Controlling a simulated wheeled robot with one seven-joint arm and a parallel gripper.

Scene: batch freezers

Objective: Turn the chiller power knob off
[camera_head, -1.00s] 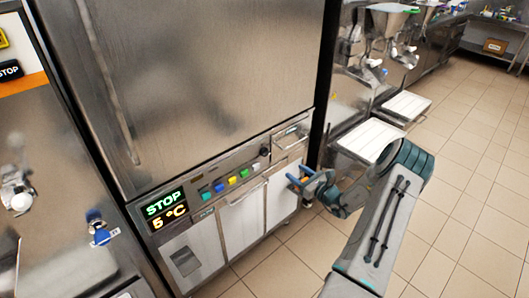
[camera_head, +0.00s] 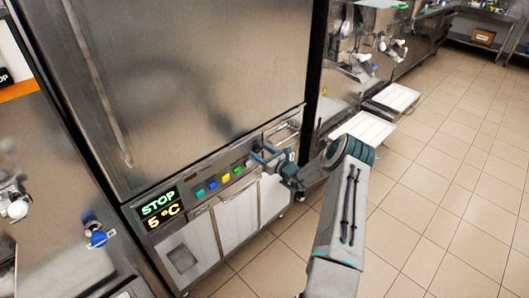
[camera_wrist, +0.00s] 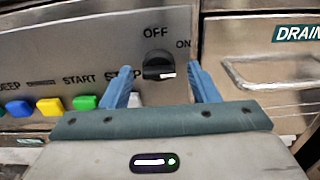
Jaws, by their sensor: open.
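The chiller power knob (camera_wrist: 158,65) is a round black knob with a light pointer mark, on the metal control panel. OFF is printed above it and ON to its upper right; its pointer side faces right, toward the ON side. My gripper (camera_wrist: 160,82) is open, with its blue fingers on either side of the knob in the wrist view, apart from it in the picture. I cannot tell whether the fingertips reach the panel. In the head view my gripper (camera_head: 264,156) is at the right end of the panel and hides the knob.
Blue, yellow and green buttons (camera_wrist: 85,103) lie left of the knob, with a white one partly behind the left finger. A DRAIN drawer handle (camera_wrist: 270,78) is at the right. The chiller display (camera_head: 160,209) reads STOP and 5 °C. Open tiled floor (camera_head: 440,180) lies right.

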